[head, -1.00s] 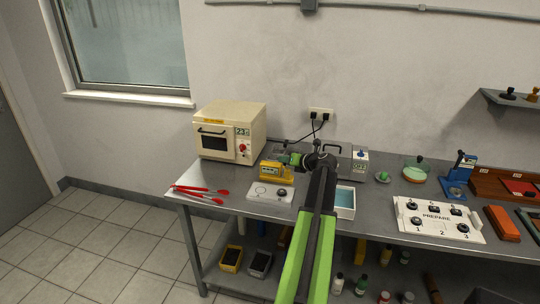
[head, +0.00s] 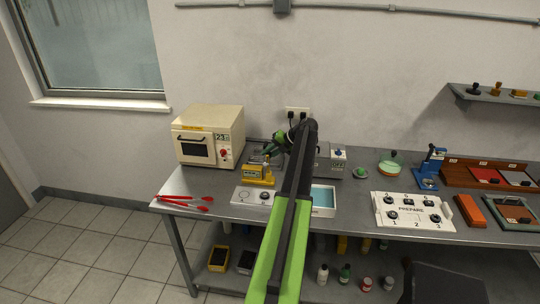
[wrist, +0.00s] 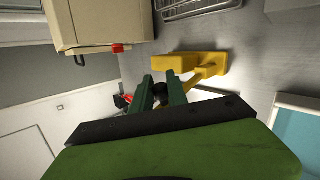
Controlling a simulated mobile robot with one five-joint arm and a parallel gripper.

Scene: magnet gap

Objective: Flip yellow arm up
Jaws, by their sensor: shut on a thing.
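The yellow device (head: 258,174) stands on the grey bench, right of the cream oven. In the wrist view its yellow body (wrist: 190,63) lies beyond the fingers, and its yellow arm (wrist: 206,73) reaches from the body toward them. My gripper (wrist: 161,92) has green fingers, closed around a dark round knob at the end of this arm. In the head view my gripper (head: 270,150) is just above the yellow device. The yellow arm appears tilted upward; its exact angle is hard to tell.
The cream oven (head: 208,136) stands close on the left. Red tongs (head: 184,201) lie at the left bench edge. A white plate (head: 250,196) is in front of the device. A blue-filled tray (head: 323,200) and a white numbered panel (head: 412,212) are to the right.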

